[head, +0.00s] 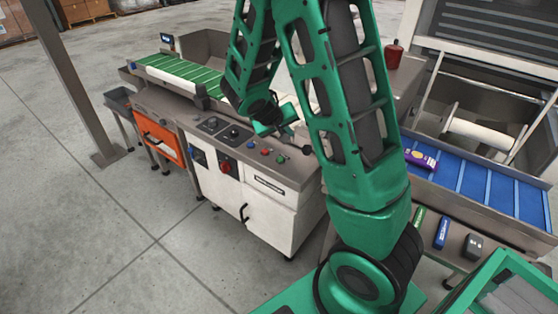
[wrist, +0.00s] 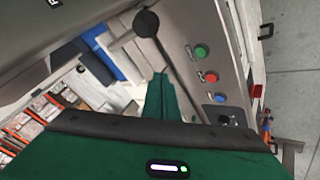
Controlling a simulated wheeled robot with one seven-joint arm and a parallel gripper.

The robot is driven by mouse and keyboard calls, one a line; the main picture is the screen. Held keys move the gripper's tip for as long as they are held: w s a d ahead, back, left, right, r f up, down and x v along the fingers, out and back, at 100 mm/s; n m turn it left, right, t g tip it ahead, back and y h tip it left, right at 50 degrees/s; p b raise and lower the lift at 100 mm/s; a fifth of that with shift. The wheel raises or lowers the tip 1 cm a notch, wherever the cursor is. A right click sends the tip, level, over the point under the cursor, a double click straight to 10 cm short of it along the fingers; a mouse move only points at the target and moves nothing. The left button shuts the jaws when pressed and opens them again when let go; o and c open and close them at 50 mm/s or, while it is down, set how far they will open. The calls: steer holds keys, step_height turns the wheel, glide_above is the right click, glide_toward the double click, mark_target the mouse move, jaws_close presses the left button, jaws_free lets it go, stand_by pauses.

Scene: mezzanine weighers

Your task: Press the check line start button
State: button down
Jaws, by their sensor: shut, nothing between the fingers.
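The front edge of the white machine carries a row of small push buttons. In the wrist view these are a green button (wrist: 202,51), a red button (wrist: 212,76) and a blue button (wrist: 222,98). In the head view the green button (head: 280,158) is rightmost, with the red button (head: 265,152) and the blue button (head: 250,145) to its left. Their labels are too small to read. My gripper (head: 288,127) is shut and empty above the machine top, behind the row. Its green fingers (wrist: 160,78) show left of the buttons in the wrist view, apart from them.
A black ball knob (wrist: 146,24) stands near the green button. A larger red knob (head: 225,167) sits on the machine's front. A green-belted conveyor (head: 180,72) is at left, a blue belt (head: 475,183) with a purple packet (head: 421,159) at right. Floor in front is clear.

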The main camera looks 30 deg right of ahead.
mark_target(279, 161)
steer(key=w, duration=0.1)
steer(key=w+a+f, duration=0.1)
steer(key=w, duration=0.1)
steer(key=shift+a+f+n+t, duration=0.15)
steer(key=shift+f+n+t, duration=0.05)
steer(key=shift+n+t, duration=0.2)
steer(key=shift+f, duration=0.1)
steer(key=shift+f, duration=4.3)
steer(key=shift+f, duration=0.35)
